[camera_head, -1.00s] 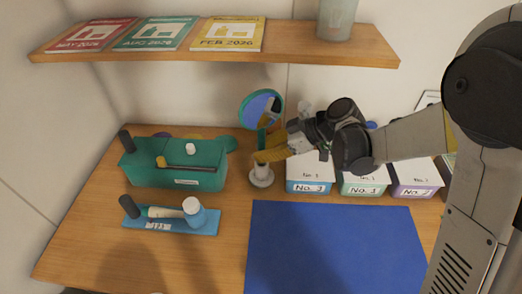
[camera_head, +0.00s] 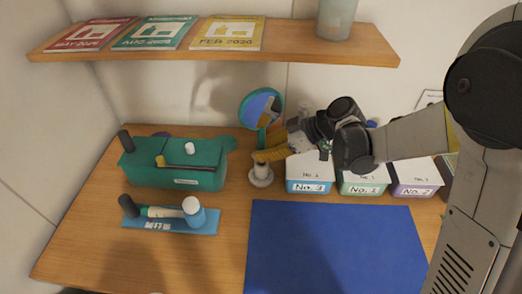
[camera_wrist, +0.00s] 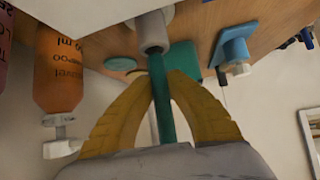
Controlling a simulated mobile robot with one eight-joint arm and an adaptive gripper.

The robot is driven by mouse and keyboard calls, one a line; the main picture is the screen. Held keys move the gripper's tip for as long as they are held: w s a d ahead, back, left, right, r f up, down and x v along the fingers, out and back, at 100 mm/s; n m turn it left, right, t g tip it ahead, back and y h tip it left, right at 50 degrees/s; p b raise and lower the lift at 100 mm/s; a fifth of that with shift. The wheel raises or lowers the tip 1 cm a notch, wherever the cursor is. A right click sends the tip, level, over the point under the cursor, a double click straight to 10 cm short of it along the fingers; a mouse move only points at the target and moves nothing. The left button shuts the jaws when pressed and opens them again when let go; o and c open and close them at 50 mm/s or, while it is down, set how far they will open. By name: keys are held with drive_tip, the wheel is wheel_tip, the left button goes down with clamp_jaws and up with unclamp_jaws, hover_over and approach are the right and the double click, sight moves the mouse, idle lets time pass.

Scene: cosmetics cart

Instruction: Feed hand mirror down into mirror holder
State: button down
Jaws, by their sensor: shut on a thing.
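The hand mirror (camera_head: 261,107) has a round face in a teal frame and stands about upright, face up top and handle down. My gripper (camera_head: 262,157) is shut on its teal handle, which shows between the yellow fingers in the wrist view (camera_wrist: 163,115). The mirror holder (camera_head: 261,177) is a pale cup on a round base, directly below the fingers. In the wrist view, the handle's end meets the mouth of the holder (camera_wrist: 153,35). How deep it sits inside is hidden.
A teal organizer (camera_head: 178,166) stands left of the holder, with a blue tray (camera_head: 175,222) in front of it. White-lidded boxes (camera_head: 310,172) stand close on the right. A blue mat (camera_head: 335,250) lies in front. The shelf (camera_head: 300,45) overhangs behind. The wrist view shows an orange bottle (camera_wrist: 60,75).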

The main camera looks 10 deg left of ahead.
sight(261, 138)
drive_tip(key=shift+f+b, duration=1.4)
drive_tip(key=shift+f, duration=0.2)
idle(0.4)
drive_tip(key=shift+r+p, duration=2.85)
drive_tip(key=shift+r, duration=1.2)
